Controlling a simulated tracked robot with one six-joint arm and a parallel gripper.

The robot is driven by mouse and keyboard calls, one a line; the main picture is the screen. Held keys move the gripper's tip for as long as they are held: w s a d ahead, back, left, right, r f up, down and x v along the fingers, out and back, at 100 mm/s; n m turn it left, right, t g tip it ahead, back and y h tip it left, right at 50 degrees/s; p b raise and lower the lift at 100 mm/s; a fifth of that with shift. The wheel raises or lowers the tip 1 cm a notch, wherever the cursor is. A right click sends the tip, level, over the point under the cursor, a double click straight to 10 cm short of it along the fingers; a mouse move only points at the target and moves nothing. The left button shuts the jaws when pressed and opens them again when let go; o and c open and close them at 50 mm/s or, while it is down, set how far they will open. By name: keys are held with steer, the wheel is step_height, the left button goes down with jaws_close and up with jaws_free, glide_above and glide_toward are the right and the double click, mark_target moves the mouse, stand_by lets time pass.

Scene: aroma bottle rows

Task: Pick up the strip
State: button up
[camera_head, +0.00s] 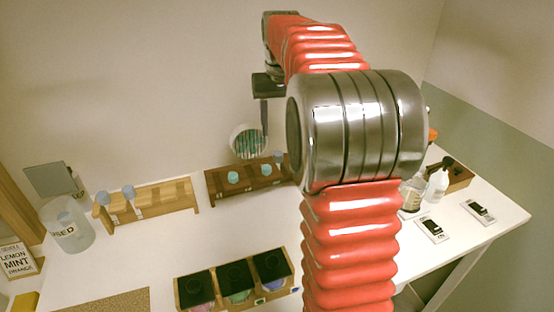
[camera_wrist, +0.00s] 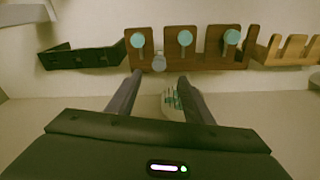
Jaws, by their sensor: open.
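A round white holder (camera_head: 236,133) with several teal-marked upright strips (camera_head: 248,146) stands behind the dark wooden rack in the head view. In the wrist view the strips (camera_wrist: 172,98) show low between my fingers, partly hidden by the right finger and my gripper body. My gripper (camera_wrist: 160,76) is open, with nothing visible held in it. In the head view one dark finger (camera_head: 264,113) points down just above the holder, and the other finger is hidden. I cannot tell whether the fingers touch any strip.
A dark wooden rack (camera_wrist: 203,62) holds teal-capped bottles beside the fingertips. A light wooden rack (camera_head: 160,201) with two bottles and a clear jar (camera_head: 75,236) stand left. A three-bay box (camera_head: 222,308) sits in front. Bottles (camera_head: 437,185) and small devices (camera_head: 432,231) stand right.

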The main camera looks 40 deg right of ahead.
mark_target(278, 153)
steer(key=shift+w+d+f, duration=0.1)
steer(key=shift+w+f, duration=0.1)
steer(key=shift+f, duration=1.8)
steer(key=shift+w+d+f, duration=0.1)
steer(key=shift+w+f, duration=0.05)
steer(key=shift+f, duration=1.15)
steer(key=shift+w+d+f, duration=0.1)
steer(key=shift+w+f, duration=0.05)
steer(key=shift+f, duration=1.15)
steer(key=shift+c, duration=0.3)
steer(key=c, duration=0.9)
